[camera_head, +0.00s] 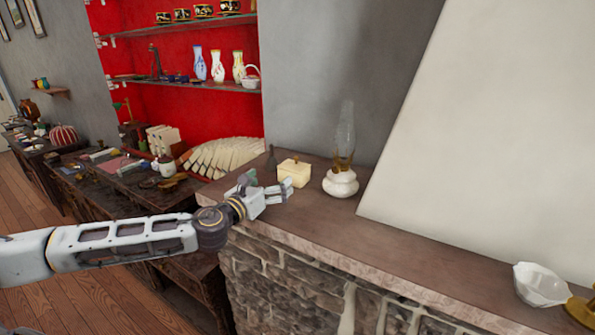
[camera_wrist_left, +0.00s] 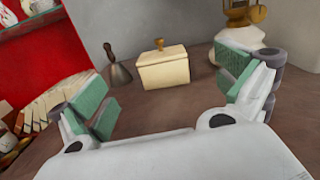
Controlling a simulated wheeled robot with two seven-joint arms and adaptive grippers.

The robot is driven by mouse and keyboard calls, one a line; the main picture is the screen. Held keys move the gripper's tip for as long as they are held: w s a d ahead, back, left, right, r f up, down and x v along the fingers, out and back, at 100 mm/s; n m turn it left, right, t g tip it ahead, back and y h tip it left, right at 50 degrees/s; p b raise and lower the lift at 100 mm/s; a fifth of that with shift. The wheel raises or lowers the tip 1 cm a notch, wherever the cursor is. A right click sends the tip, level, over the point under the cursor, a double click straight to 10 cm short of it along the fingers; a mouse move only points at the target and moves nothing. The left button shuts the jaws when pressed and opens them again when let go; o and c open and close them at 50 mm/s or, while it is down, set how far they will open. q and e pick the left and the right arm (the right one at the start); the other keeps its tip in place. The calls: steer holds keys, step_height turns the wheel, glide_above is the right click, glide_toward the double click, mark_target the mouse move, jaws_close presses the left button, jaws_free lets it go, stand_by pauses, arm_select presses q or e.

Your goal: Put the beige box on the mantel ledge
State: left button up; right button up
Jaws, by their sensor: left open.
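The beige box (camera_head: 294,172) stands upright on the mantel ledge (camera_head: 330,224), left of an oil lamp. It has a lid with a small knob and shows whole in the left wrist view (camera_wrist_left: 163,68). My left gripper (camera_head: 270,185) is over the ledge, just in front of the box. In the left wrist view its green-padded fingers (camera_wrist_left: 167,88) are spread wide, with the box beyond and between them, apart from both. Nothing is held. My right gripper is in neither view.
An oil lamp (camera_head: 341,182) stands close right of the box, and a small dark bell (camera_wrist_left: 118,68) close left. A white bowl (camera_head: 540,284) sits at the ledge's right end. The ledge between lamp and bowl is clear, under a sloping white hood (camera_head: 480,130).

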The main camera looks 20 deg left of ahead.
mark_target(288, 171)
arm_select(q)
steer(key=shift+s+d+f+m+h, duration=0.15)
steer(key=shift+f+m+h, duration=0.15)
steer(key=shift+f+m, duration=0.25)
steer(key=shift+r, duration=0.15)
steer(key=shift+w+r+p, duration=0.1)
steer(key=shift+w+p, duration=0.2)
steer(key=shift+w, duration=0.3)
steer(key=shift+w+d+p, duration=0.2)
steer(key=shift+w+p, duration=0.3)
steer(key=shift+w, duration=0.7)
steer(key=shift+w+d+p, duration=0.15)
steer(key=shift+w+p, duration=0.3)
steer(key=shift+w, duration=0.75)
steer(key=shift+w+d+p, duration=0.2)
steer(key=shift+w+p, duration=0.15)
steer(key=shift+w, duration=0.95)
steer(key=shift+w, duration=0.15)
